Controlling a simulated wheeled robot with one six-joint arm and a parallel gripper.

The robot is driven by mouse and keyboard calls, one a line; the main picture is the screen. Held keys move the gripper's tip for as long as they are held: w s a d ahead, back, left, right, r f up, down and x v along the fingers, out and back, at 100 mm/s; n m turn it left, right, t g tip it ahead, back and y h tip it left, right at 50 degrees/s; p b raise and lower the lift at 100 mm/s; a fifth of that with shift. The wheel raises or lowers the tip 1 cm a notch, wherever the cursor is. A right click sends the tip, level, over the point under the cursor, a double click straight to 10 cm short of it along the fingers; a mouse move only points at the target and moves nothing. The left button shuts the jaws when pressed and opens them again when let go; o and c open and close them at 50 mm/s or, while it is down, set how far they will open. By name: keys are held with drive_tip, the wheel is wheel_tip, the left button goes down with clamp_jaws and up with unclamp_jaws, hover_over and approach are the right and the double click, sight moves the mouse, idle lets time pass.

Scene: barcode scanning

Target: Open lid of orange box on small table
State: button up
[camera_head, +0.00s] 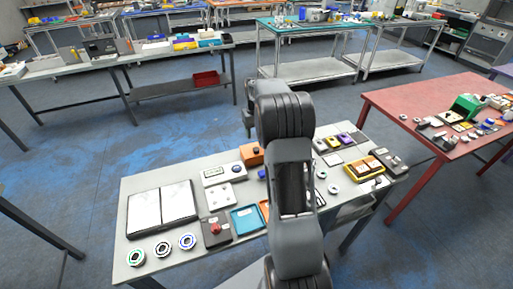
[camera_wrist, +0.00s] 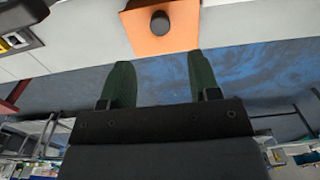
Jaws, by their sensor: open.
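The orange box (camera_head: 250,154) stands on the small grey table (camera_head: 137,191), near its far edge, partly hidden behind my arm in the head view. In the wrist view the orange box (camera_wrist: 161,30) is at the top middle, with a dark round knob (camera_wrist: 160,21) on its face. My gripper (camera_wrist: 150,82) has its two dark green fingers spread apart and empty. The fingertips point toward the box but are apart from it. In the head view my arm hides the gripper's fingers.
The table also holds an open white-paged binder (camera_head: 161,206), several rings, a blue tray (camera_head: 247,219) and a yellow-edged device (camera_head: 366,168). A red table (camera_head: 400,99) with many items stands at the right. Blue-grey floor is free beyond the small table.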

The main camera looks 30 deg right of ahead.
sight(256, 148)
wheel_tip(256, 148, down, 9)
drive_tip(key=shift+f+p, duration=0.1)
drive_tip(key=shift+p, duration=0.55)
clamp_jaws()
